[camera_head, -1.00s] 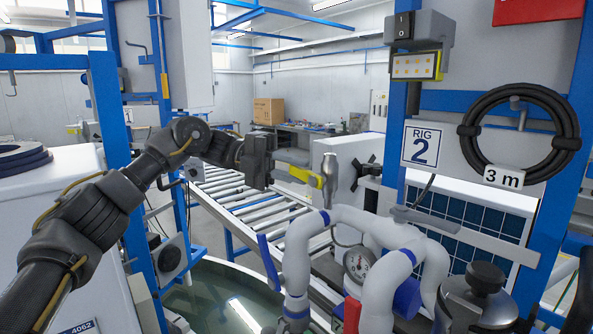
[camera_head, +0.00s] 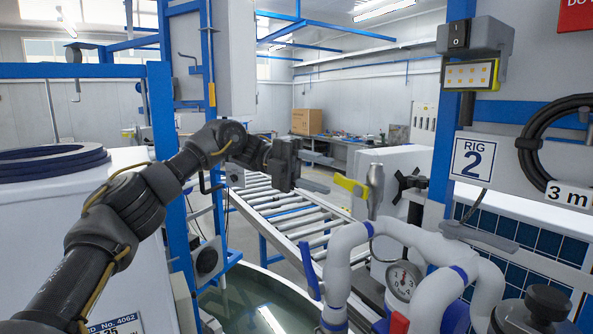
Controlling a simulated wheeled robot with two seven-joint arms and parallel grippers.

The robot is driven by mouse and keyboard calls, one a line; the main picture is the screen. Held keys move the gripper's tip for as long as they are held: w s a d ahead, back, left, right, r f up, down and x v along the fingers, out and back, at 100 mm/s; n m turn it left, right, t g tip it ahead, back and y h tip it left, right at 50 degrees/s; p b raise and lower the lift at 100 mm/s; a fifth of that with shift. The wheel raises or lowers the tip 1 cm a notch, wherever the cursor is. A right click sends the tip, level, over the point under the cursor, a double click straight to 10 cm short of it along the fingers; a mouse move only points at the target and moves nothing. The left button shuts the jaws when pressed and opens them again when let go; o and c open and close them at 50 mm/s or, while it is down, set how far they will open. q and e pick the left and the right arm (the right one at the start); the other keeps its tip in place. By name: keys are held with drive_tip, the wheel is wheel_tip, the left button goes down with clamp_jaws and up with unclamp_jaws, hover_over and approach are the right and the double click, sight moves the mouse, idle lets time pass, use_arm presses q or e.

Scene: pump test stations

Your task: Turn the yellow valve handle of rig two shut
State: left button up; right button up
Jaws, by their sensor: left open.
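The yellow valve handle (camera_head: 351,186) sticks out to the left from the grey metal valve stem (camera_head: 375,187), above the white pipes (camera_head: 392,232) of rig two. My left gripper (camera_head: 318,173) is open and empty. The sign reading RIG 2 (camera_head: 473,160) hangs to the right of the handle. My right gripper is not in view.
A pressure gauge (camera_head: 403,281) sits among the pipes below the valve. A roller conveyor (camera_head: 290,215) runs behind, and a water tank (camera_head: 245,302) lies below. A coiled black hose (camera_head: 533,140) hangs at right.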

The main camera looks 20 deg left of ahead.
use_arm(q)
drive_tip(key=v, duration=0.7)
drive_tip(key=shift+s, duration=0.1)
